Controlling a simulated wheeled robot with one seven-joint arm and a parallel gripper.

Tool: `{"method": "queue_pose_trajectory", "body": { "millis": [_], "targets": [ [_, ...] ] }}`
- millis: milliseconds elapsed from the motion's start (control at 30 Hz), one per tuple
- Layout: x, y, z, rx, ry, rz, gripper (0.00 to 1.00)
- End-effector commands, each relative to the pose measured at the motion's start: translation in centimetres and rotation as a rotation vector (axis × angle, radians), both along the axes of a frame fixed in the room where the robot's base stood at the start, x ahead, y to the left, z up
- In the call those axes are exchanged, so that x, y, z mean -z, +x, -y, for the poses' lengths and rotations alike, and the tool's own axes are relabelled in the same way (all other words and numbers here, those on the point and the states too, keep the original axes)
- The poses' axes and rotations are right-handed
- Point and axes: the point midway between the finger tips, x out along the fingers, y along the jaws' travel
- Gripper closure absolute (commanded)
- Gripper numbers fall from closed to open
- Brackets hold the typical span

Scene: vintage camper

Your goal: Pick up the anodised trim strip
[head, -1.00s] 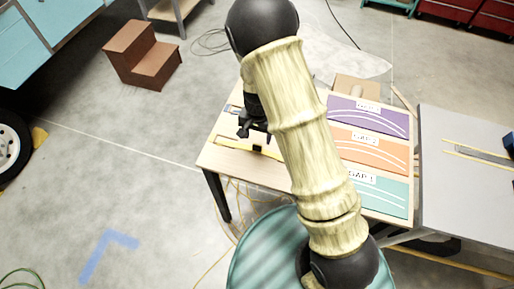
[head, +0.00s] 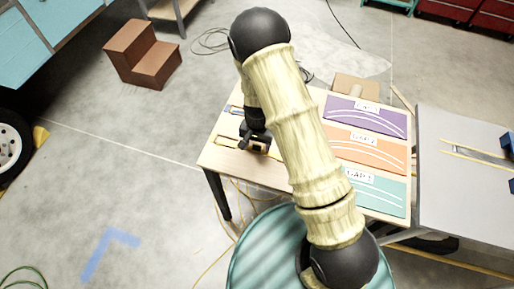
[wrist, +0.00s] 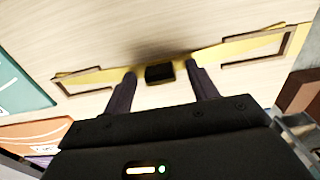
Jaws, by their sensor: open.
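The gold trim strip (wrist: 228,52) lies on the pale wooden table, running across the wrist view; a small part of it (head: 228,141) shows left of my gripper in the head view. A black block (wrist: 159,73) sits at its middle. Dark rectangular frames lie along it on both sides. My gripper (wrist: 163,87) is open. Its two fingers stand on either side of the black block, with a gap at each side, and hold nothing. In the head view my gripper (head: 255,146) hides most of the strip. Finger height above the table is unclear.
Purple (head: 367,115), orange (head: 366,146) and teal (head: 372,188) gap panels cover the table's right part. A grey table (head: 465,185) with another strip-like piece adjoins on the right. A brown step stool (head: 143,55) stands on the floor at upper left. The table's front-left corner is bare.

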Motion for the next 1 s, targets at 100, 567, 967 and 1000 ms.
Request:
{"method": "queue_pose_trajectory", "body": {
  "millis": [100, 567, 967, 1000],
  "targets": [
    [-0.02, 0.02, -0.02, 0.000, 0.000, 0.000, 0.42],
    [-0.05, 0.01, -0.02, -0.001, 0.000, 0.000, 0.69],
    [-0.19, 0.04, -0.03, -0.001, 0.001, 0.001, 0.91],
    [-0.34, 0.06, -0.04, -0.001, 0.000, 0.002, 0.91]
  ]
}}
